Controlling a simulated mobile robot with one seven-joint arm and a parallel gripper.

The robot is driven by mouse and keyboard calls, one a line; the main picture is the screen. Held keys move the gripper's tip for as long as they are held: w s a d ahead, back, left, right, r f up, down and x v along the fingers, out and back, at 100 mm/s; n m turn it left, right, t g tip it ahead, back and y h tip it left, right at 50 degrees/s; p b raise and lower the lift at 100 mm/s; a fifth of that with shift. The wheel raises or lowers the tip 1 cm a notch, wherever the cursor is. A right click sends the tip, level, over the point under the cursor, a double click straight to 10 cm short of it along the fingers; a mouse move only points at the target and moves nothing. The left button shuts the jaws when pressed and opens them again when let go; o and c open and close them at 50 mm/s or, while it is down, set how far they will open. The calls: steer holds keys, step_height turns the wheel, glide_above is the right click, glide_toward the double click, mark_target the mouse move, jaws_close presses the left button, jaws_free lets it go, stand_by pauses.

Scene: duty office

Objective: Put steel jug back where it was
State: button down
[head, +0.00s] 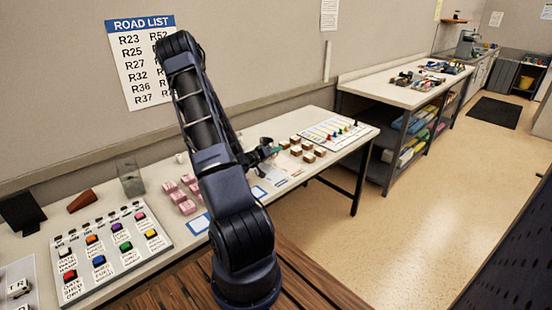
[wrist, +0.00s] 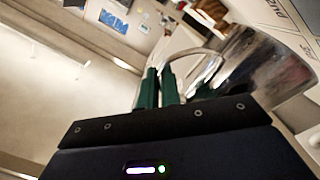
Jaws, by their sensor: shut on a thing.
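In the wrist view the steel jug (wrist: 240,62) is a shiny, curved metal body with a looped handle (wrist: 207,62) on its left side. My gripper (wrist: 160,74) has its two green fingers close together at the handle, shut on it. The jug's lower part is cut off by the gripper body and the frame edge. In the head view my gripper (head: 276,151) is over the long desk, left of the small brown-and-white blocks. The jug cannot be made out there; the arm covers much of that area.
The long desk (head: 345,148) holds pink blocks (head: 182,196), brown-and-white blocks (head: 296,150), a peg board (head: 338,131), a button panel (head: 110,248) and a clear container (head: 131,179). A second table (head: 385,90) with shelves stands beyond. The floor (head: 415,225) at right is clear.

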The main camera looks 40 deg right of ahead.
mark_target(271, 160)
steer(key=shift+f, duration=1.9)
steer(key=shift+f, duration=0.15)
steer(key=c, duration=1.6)
jaws_free()
steer(key=shift+a, duration=0.1)
